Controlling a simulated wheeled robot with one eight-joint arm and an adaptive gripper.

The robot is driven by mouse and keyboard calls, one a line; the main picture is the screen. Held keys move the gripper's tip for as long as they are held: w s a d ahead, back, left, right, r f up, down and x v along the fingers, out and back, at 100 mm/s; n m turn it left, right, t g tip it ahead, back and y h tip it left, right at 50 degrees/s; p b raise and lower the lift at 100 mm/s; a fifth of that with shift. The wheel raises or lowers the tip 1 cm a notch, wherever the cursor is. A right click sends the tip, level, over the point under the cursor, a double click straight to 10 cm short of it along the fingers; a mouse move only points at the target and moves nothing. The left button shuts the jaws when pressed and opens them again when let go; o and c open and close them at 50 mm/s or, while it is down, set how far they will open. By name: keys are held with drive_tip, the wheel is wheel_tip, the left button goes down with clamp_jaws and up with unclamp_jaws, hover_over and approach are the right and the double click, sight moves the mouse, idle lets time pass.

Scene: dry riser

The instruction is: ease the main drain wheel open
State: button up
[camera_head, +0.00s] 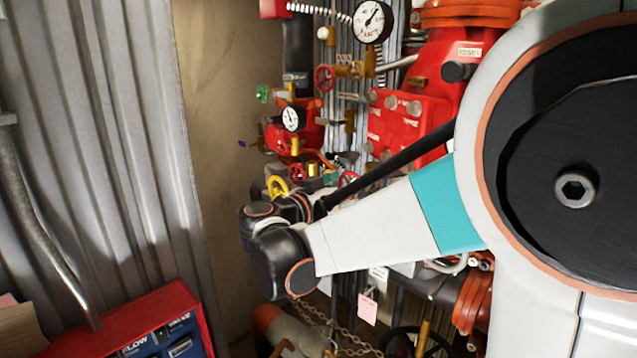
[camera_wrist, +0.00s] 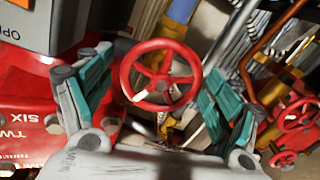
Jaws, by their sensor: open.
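In the wrist view a red spoked handwheel (camera_wrist: 161,82) faces me, with a yellow valve part behind it. My gripper (camera_wrist: 153,66) is open, with one teal-padded finger on each side of the wheel. The wheel shows between the fingers, and nothing is clamped. I cannot tell whether either finger touches its rim. No readable label shows which wheel is the main drain. In the head view the jaws cannot be made out, and my arm hides part of the valves. Red wheels show there at the upper left (camera_head: 324,78) and beside my arm (camera_head: 347,179).
In the head view, a yellow wheel (camera_head: 278,187), a green wheel (camera_head: 263,94) and gauges (camera_head: 372,21) crowd the red pipework. A corrugated wall (camera_head: 95,130) and a red case (camera_head: 150,325) stand left. More red wheels (camera_wrist: 298,115) are at right in the wrist view.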

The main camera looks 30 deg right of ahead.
drive_tip(key=shift+d, duration=0.1)
drive_tip(key=c, duration=1.1)
